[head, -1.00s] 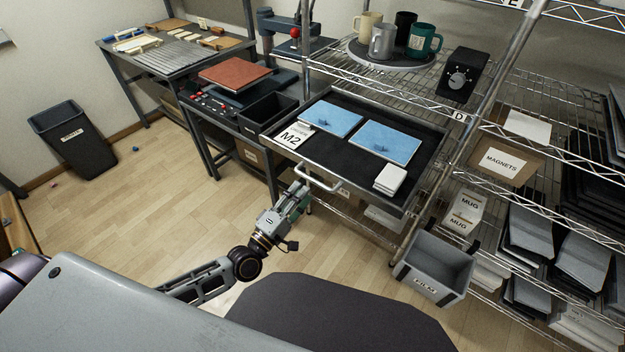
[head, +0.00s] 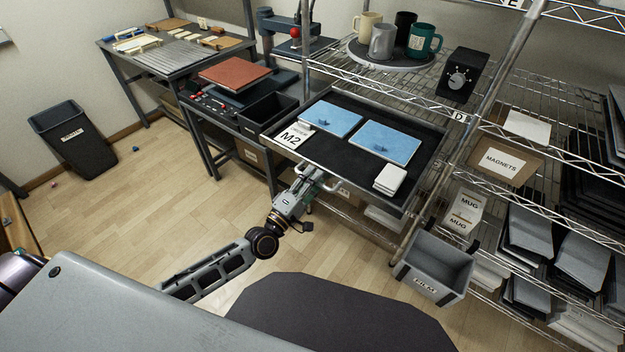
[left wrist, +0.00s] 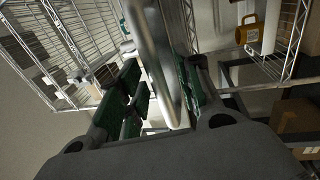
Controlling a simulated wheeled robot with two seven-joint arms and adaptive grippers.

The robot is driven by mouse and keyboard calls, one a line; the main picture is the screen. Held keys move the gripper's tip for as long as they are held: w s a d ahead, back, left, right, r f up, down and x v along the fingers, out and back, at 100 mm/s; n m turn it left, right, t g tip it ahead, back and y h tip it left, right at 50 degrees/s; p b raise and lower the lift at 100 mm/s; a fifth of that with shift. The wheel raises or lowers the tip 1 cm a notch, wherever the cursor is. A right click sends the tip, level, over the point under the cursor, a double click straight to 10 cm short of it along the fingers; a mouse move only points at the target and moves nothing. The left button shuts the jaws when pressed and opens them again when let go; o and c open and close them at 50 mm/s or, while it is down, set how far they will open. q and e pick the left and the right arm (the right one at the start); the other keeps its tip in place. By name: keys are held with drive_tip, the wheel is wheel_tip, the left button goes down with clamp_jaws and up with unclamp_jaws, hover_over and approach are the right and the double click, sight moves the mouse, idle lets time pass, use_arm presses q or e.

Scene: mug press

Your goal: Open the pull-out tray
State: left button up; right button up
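The pull-out tray (head: 340,155) is a dark, metal-rimmed tray at the middle shelf level in the head view. Its pale bar handle (head: 333,187) is on the front edge. Two blue sheets (head: 388,143), a stack of white squares (head: 389,179) and an "M2" card (head: 292,136) lie in it. My left gripper (head: 309,174) is at the left part of the handle. In the left wrist view the handle (left wrist: 160,60) runs between the green-padded fingers, which look apart, with a gap beside the bar. My right gripper is not in view.
A grey bin labelled "FILM" (head: 435,268) hangs at the front right of the rack. A bench with a heat press (head: 235,75) stands left of the tray. Mugs (head: 383,40) stand on the shelf above. The floor before the tray (head: 190,220) is clear.

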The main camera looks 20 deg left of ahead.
sight(325, 168)
use_arm(q)
clamp_jaws()
idle(0.4)
drive_tip(key=shift+f+x, duration=0.2)
drive_tip(key=shift+x, duration=0.9)
drive_tip(key=shift+f+x, duration=0.25)
drive_tip(key=shift+x, duration=0.85)
drive_tip(key=shift+w+d, duration=0.25)
drive_tip(key=shift+w, duration=0.6)
unclamp_jaws()
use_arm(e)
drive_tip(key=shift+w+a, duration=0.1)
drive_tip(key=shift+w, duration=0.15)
